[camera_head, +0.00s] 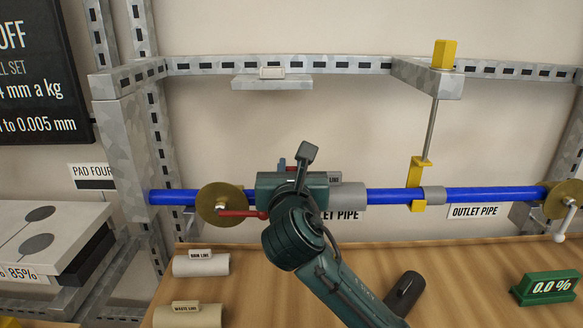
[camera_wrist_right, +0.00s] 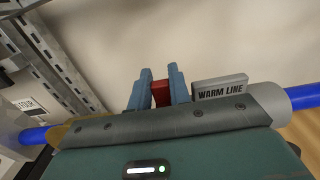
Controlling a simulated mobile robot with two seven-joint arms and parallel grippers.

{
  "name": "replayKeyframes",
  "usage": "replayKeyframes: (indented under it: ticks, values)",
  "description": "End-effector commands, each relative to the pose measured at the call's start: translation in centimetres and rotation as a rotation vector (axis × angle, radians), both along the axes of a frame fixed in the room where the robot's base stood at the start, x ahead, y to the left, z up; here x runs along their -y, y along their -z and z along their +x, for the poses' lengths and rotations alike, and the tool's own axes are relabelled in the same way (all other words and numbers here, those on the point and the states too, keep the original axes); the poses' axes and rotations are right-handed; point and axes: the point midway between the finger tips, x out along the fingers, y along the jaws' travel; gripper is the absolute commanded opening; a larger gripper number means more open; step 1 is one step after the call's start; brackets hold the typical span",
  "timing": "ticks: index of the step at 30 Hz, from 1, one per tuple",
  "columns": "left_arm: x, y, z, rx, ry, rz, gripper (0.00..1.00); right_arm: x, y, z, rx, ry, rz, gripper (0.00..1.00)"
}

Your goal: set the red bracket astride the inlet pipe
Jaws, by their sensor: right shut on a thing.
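The blue inlet pipe (camera_head: 172,197) runs level across the rack; it also shows on both sides of the wrist view (camera_wrist_right: 304,97). My right gripper (camera_head: 284,164) is in front of the pipe and hides part of it. In the right wrist view its two blue-grey fingers (camera_wrist_right: 160,90) are shut on the red bracket (camera_wrist_right: 160,94). Only a small red part shows between the fingers. I cannot tell whether the bracket touches the pipe. My left gripper is not in view.
A grey sleeve tagged WARM LINE (camera_head: 348,196) is on the pipe beside my gripper. A brass disc (camera_head: 212,203) with a red lever (camera_head: 243,213) is to the left. A yellow clamp (camera_head: 417,180) stands to the right. Loose sleeves (camera_head: 201,265) lie on the wooden bench (camera_head: 262,300).

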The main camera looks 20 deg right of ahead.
Motion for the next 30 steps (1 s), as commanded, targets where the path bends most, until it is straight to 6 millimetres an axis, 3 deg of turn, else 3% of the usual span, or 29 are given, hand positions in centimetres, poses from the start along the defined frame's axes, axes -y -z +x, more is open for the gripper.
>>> replayKeyframes:
  ticks: [30]
  values:
    - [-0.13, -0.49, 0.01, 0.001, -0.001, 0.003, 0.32, 0.0, 0.62, 0.01, 0.0, 0.0, -0.001, 0.0]
